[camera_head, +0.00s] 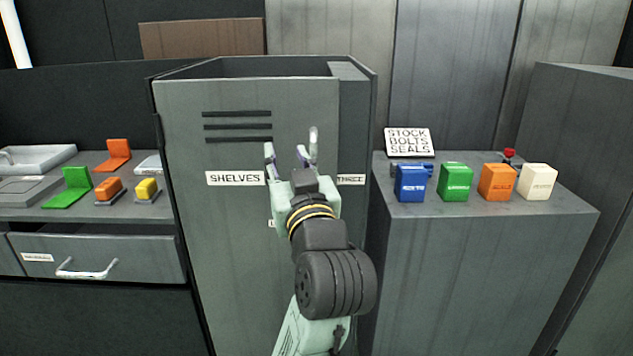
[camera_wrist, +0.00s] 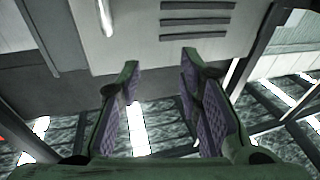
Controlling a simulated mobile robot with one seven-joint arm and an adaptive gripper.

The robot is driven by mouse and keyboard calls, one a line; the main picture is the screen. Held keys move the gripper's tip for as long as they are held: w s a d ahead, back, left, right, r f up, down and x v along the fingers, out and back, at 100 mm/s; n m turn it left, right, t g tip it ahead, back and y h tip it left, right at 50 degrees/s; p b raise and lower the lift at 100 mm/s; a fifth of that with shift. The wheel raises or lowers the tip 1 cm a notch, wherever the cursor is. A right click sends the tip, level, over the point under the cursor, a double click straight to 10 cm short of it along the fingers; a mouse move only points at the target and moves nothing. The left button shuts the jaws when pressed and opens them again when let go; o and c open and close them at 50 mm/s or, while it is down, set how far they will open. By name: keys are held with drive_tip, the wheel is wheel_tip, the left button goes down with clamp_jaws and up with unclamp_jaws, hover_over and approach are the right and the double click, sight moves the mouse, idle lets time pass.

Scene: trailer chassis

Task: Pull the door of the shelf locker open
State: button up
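The shelf locker (camera_head: 357,115) is a tall grey cabinet in the middle of the head view. Its door (camera_head: 225,240) has several dark vent slots and a SHELVES label. A pale upright handle (camera_head: 314,138) is near the door's right edge; it also shows at the top left of the wrist view (camera_wrist: 105,18). In the wrist view the handle lies outside the gap between the fingers (camera_wrist: 162,85).
A grey cabinet (camera_head: 480,270) on the right carries blue, green, orange and white boxes and a STOCK BOLTS SEALS sign (camera_head: 408,141). On the left, a counter (camera_head: 80,213) holds coloured items and a tray, above a drawer with a handle (camera_head: 87,272).

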drive_tip(key=d+f+m+g+h, duration=0.1)
drive_tip(key=d+f+g+h, duration=0.1)
drive_tip(key=d+f, duration=0.4)
drive_tip(key=w+p, duration=0.3)
drive_tip(key=w+a+p, duration=0.1)
drive_tip(key=w+p, duration=0.2)
drive_tip(key=w, duration=0.1)
drive_tip(key=w+a+p, duration=0.1)
drive_tip(key=w+p, duration=0.2)
drive_tip(key=w, duration=0.1)
drive_tip(key=shift+w+p, duration=0.1)
drive_tip(key=shift+p, duration=0.3)
drive_tip(key=shift+c, duration=0.4)
clamp_jaws()
